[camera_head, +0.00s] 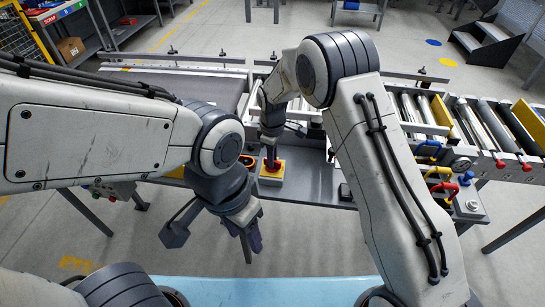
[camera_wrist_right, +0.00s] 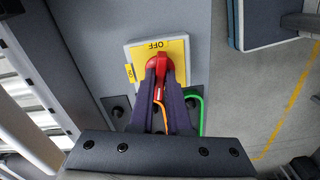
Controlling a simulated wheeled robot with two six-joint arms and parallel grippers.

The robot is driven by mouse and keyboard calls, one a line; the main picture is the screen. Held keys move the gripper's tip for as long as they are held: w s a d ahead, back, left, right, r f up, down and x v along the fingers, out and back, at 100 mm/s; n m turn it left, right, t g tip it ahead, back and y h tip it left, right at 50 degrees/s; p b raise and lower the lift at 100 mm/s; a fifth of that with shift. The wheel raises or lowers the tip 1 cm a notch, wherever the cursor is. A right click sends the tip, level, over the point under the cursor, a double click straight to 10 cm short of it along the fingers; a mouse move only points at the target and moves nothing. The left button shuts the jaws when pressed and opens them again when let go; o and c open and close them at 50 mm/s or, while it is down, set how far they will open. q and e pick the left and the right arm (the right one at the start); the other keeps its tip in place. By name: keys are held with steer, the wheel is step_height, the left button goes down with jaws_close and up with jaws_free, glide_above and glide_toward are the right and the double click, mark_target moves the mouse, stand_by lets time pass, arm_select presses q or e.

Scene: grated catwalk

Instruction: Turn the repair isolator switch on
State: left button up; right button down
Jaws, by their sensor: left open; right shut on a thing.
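The repair isolator switch is a yellow plate (camera_wrist_right: 176,50) with a red handle (camera_wrist_right: 155,62), on a grey panel in the right wrist view. OFF is printed upside down at the plate's top and a small ON tag sits at its left edge. The handle lies lengthwise below the OFF mark. In the head view the yellow switch (camera_head: 272,179) is at the centre. My right gripper (camera_wrist_right: 161,72) is shut on the red handle, its fingers hiding part of it. My left gripper (camera_head: 250,232) hangs open and empty, lower and to the left of the switch.
Orange and green cables (camera_wrist_right: 196,112) run near the plate. A conveyor with rollers (camera_head: 490,120) stands at the right, with red, yellow and blue fittings (camera_head: 440,175) at its front. A dark belt (camera_head: 205,90) is at the left. Grated steps (camera_head: 485,45) stand at the far right.

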steer(key=m+p, duration=0.1)
steer(key=m, duration=0.2)
steer(key=shift+r+m, duration=0.1)
steer(key=shift+m, duration=0.3)
steer(key=m, duration=0.3)
steer(key=shift+m+p, duration=0.3)
steer(key=m, duration=0.3)
steer(key=shift+m, duration=0.3)
steer(key=shift+w+m+p, duration=0.1)
steer(key=shift+m+p, duration=0.35)
steer(key=shift+m, duration=1.65)
steer(key=c, duration=0.9)
jaws_free()
step_height(320, 180, up, 10)
steer(key=shift+r+b, duration=0.2)
steer(key=shift+b, duration=0.2)
